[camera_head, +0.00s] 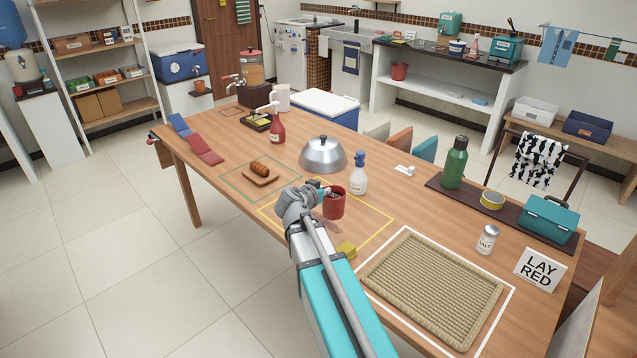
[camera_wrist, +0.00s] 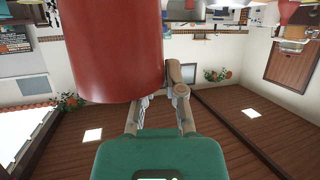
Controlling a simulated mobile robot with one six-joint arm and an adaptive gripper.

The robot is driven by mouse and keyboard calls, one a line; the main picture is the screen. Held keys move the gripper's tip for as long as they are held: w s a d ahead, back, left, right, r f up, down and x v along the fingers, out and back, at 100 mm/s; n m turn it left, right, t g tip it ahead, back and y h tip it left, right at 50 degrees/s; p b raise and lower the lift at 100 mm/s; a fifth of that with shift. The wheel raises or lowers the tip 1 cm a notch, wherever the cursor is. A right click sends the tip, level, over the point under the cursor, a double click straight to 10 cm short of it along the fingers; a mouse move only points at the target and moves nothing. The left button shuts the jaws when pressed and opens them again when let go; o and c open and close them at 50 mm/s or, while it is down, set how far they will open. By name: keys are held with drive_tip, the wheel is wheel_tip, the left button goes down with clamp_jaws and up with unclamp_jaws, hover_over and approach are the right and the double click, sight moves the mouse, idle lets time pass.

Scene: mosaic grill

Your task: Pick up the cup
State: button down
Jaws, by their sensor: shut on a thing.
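A red cup (camera_head: 334,207) is upright near the middle of the long wooden table, over the yellow-outlined area. My gripper (camera_head: 325,192) reaches it from the left and is shut on it at its rim or side; the exact grip is partly hidden. In the wrist view the cup (camera_wrist: 110,50) is large at the top, with my gripper's fingers (camera_wrist: 168,90) against its side. I cannot tell whether the cup's base touches the table.
A woven mat (camera_head: 432,285), salt shaker (camera_head: 487,240) and green bottle (camera_head: 456,163) are to the right; a bread board (camera_head: 260,177) is left.

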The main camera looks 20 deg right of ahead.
drive_tip(key=shift+s+a+r+p, duration=0.15)
drive_tip(key=shift+s+r+p, duration=0.15)
drive_tip(key=shift+s, duration=0.4)
drive_tip(key=shift+s+a+r+p, duration=0.15)
drive_tip(key=shift+s+r, duration=0.2)
drive_tip(key=shift+s, duration=0.35)
drive_tip(key=shift+d, duration=0.2)
